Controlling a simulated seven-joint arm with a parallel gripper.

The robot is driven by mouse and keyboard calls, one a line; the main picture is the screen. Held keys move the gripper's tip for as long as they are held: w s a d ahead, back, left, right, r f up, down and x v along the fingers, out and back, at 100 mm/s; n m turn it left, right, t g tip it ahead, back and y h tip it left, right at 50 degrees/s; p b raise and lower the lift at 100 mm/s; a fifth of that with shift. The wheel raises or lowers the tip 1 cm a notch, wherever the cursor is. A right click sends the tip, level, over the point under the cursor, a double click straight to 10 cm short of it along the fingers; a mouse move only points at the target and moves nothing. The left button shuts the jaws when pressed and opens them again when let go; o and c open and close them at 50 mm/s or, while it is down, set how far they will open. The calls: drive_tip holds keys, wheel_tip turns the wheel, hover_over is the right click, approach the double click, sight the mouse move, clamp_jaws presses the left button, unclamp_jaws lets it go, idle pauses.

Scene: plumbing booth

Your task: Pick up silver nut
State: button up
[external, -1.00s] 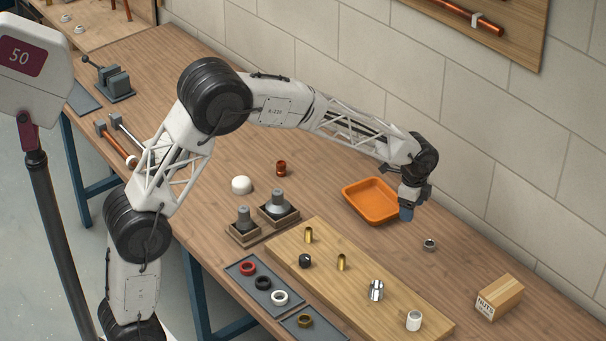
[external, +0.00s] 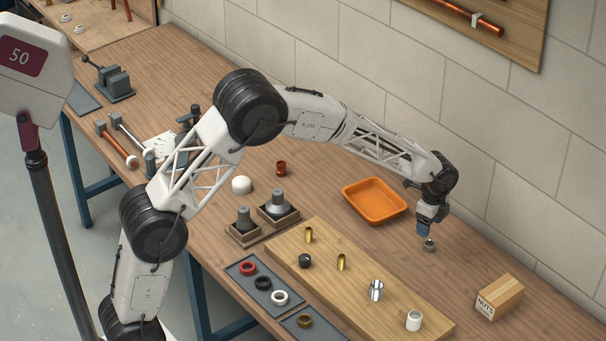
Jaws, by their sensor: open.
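The silver nut (external: 429,245) is a small grey metal ring lying on the wooden workbench, right of the orange tray. My gripper (external: 424,234) points down just above the nut, with its blue fingertips very close to it. Whether the fingertips touch the nut or are around it cannot be told at this size. My gripper is open, and the nut appears to rest on the bench.
The orange tray (external: 374,201) stands left of my gripper. A wooden board (external: 340,290) with brass, chrome and white fittings lies in front. A cardboard box marked NUTS (external: 499,297) stands to the right. The block wall (external: 480,120) rises behind the bench.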

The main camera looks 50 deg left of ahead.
sight(428, 240)
drive_tip(key=shift+f, duration=0.85)
drive_tip(key=shift+w+f, duration=0.2)
drive_tip(key=shift+f, duration=2.45)
drive_tip(key=c, duration=1)
drive_tip(key=shift+r, duration=0.1)
drive_tip(key=shift+r, duration=4.95)
